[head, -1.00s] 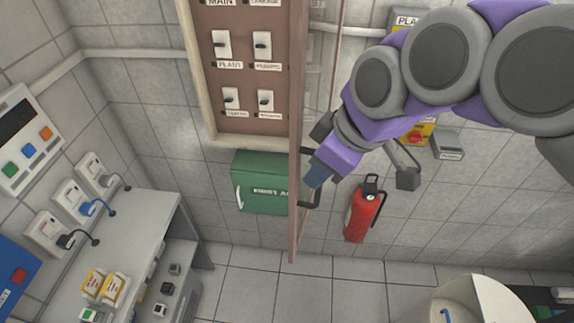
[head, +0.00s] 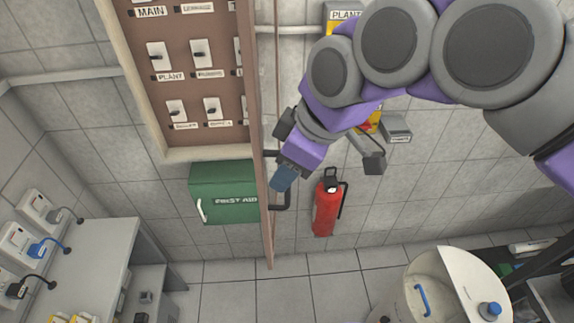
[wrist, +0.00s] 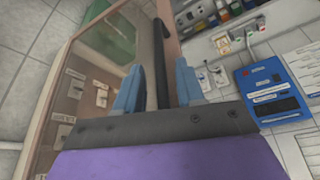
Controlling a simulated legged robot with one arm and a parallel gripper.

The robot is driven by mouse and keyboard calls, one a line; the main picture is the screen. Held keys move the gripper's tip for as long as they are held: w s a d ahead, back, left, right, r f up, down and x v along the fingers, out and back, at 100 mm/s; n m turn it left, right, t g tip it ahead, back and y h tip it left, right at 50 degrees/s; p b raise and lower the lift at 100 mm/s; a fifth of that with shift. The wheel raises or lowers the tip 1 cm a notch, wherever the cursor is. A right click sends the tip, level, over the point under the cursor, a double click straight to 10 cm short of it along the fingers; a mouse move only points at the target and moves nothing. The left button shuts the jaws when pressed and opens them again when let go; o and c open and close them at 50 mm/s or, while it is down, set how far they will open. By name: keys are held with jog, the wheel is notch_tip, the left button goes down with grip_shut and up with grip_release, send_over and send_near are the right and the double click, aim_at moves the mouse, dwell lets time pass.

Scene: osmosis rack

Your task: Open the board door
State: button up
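The board door (head: 268,230) stands swung out from the switch board (head: 148,100), seen almost edge-on in the head view. Its see-through pane in a brown frame fills the left of the wrist view (wrist: 92,48), with switches showing through it. The black door handle (head: 284,207) is on the door's right face. My gripper (head: 283,180) is at this handle. In the wrist view the handle (wrist: 161,62) runs between my two blue fingers, with gaps visible on both sides. The fingers are apart. Whether one touches the handle is hard to tell.
A green first aid box (head: 225,195) hangs below the board. A red fire extinguisher (head: 327,207) is on the wall right of the door. A grey bench (head: 85,255) stands at left, a white drum (head: 440,280) at lower right. Tiled floor between is clear.

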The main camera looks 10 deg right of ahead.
jog(key=p+v, duration=0.2)
jog(key=v, duration=1.5)
jog(key=shift+r, duration=0.2)
jog(key=shift+w, duration=0.1)
